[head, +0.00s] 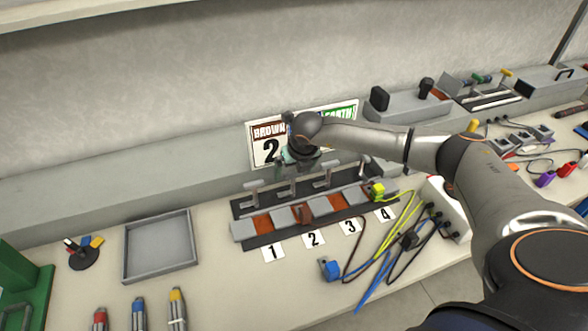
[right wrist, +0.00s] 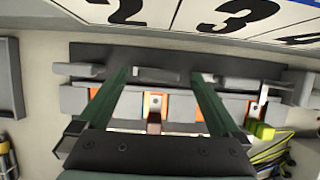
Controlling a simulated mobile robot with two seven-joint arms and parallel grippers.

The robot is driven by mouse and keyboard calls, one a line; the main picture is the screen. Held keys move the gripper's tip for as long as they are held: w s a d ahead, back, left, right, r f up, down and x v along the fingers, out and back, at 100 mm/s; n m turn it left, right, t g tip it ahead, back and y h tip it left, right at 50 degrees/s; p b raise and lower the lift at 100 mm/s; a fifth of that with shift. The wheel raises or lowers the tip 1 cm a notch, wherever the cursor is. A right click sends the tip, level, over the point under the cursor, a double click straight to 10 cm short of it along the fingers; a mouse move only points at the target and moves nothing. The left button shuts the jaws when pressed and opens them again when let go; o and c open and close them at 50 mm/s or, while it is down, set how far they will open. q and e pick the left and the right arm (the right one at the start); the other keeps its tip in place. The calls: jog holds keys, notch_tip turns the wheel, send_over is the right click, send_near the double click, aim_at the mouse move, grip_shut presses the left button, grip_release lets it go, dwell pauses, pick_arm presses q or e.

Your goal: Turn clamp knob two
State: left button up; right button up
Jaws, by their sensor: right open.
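A row of grey clamps sits on a dark base (head: 262,240), with number cards 1 to 4 in front. Clamp knob two (head: 291,181) is a grey T-shaped handle standing behind card 2 (head: 313,239). In the right wrist view a grey T-handle (right wrist: 152,75), seemingly knob two, lies between the fingers. My right gripper (head: 290,160) is above the clamps near knob two, partly hidden by its own wrist. The right wrist view shows its two dark green fingers (right wrist: 160,76) wide apart, with nothing gripped. Contact cannot be told. My left gripper is out of view.
A brown connector (head: 304,214) sits at clamp two and a yellow connector (head: 377,191) at clamp four. A blue connector (head: 330,270) and loose cables lie in front. A numbered sign (head: 264,150) stands behind. An empty grey tray (head: 160,268) is at the left.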

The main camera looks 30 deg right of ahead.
jog(key=c, duration=1.4)
